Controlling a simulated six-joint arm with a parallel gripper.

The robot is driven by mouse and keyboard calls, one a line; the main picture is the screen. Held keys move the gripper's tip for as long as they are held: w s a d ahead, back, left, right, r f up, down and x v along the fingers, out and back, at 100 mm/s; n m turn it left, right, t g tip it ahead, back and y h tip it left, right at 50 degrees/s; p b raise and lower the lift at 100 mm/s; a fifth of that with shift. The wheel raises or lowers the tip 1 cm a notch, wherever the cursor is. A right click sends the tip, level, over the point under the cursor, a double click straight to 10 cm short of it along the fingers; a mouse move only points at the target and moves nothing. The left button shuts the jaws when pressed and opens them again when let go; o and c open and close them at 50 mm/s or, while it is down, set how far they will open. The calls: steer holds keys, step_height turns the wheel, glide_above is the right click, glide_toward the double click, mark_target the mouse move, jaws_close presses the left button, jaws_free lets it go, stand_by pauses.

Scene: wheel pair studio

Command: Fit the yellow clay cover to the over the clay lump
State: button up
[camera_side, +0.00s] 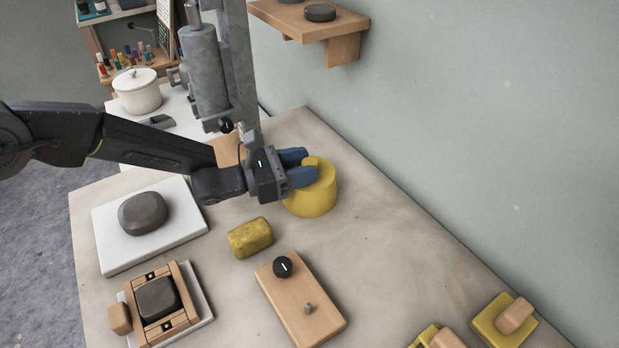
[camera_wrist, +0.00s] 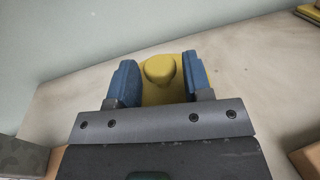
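The yellow clay cover (camera_side: 318,196), a round tub shape with a knob on top, stands upright on the table near the wall. My gripper (camera_side: 306,168) has blue fingers and reaches over the cover at knob height. In the wrist view the knob (camera_wrist: 160,68) sits between the open fingers (camera_wrist: 160,78), with a gap on each side. A dark grey clay lump (camera_side: 143,213) lies uncovered on a white board (camera_side: 184,241). Another dark grey lump (camera_side: 157,298) sits in a wooden frame (camera_side: 184,274); I cannot tell which one the task means.
A yellow sponge-like block (camera_side: 250,237) lies between the white board and the cover. A wooden block with a black knob (camera_side: 283,266) stands in front. Yellow pieces with wooden handles (camera_side: 503,320) lie at the lower right. Table right of the cover is clear.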

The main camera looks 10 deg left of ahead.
steer(key=c, duration=0.7)
steer(key=shift+o, duration=0.2)
step_height(320, 180, up, 10)
stand_by(0.3)
